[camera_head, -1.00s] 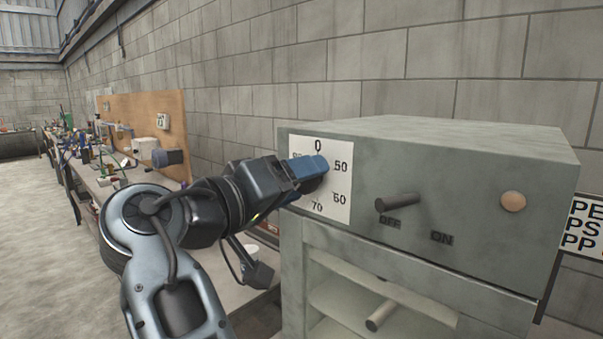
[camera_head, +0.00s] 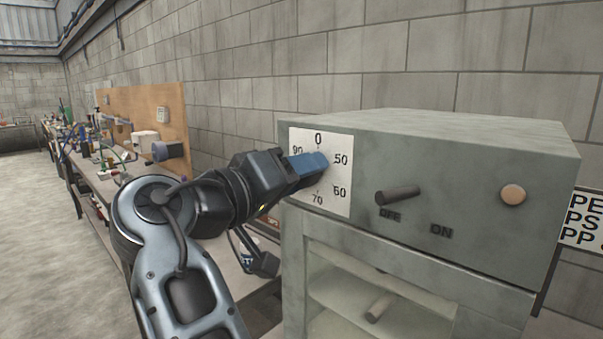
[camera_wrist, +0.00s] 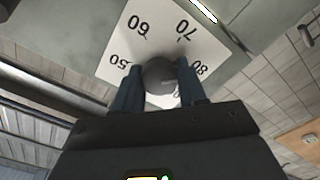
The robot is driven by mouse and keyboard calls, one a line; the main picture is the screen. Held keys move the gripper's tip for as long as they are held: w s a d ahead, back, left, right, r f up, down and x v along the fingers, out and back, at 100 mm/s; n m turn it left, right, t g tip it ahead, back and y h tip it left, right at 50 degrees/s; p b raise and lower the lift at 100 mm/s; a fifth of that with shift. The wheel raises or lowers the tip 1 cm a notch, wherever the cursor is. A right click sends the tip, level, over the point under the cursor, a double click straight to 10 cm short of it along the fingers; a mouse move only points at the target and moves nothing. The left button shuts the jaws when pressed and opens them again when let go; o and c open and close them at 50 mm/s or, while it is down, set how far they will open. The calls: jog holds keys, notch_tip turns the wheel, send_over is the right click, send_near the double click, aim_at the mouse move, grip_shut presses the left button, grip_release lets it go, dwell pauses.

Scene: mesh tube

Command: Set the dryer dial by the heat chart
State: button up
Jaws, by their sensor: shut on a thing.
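The dryer (camera_head: 450,150) is a grey-green cabinet at the right in the head view. Its white dial plate (camera_head: 341,203) carries the marks 0, 50, 60, 70 and 90. My gripper (camera_head: 318,166) reaches the plate from the left with blue fingers, which hide the dial there. In the wrist view, the round dark dial knob (camera_wrist: 158,72) sits between my two blue fingers (camera_wrist: 160,88), which are shut on it. A light line shows on the knob near the right finger. The wrist view also shows the mark 80. The heat chart cannot be made out.
A dark switch lever (camera_head: 398,195) sticks out right of the dial, above OFF and ON lettering. A round tan button or lamp (camera_head: 513,194) is further right. A door handle (camera_head: 379,308) is below. A cluttered bench (camera_head: 105,170) runs along the wall at left.

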jog(key=m+b, duration=0.1)
jog(key=b, duration=0.1)
jog(key=shift+f+b, duration=0.3)
jog(key=shift+r+m+b, duration=0.1)
jog(key=shift+m+b, duration=0.5)
jog(key=shift+b, duration=0.25)
jog(key=shift+r+m+b, duration=0.2)
jog(key=shift+m+b, duration=0.1)
jog(key=shift+m, duration=0.1)
jog(key=o, duration=1)
jog(key=b+v, duration=0.1)
jog(key=v, duration=0.6)
jog(key=shift+s+a, duration=0.25)
jog(key=shift+s, duration=0.1)
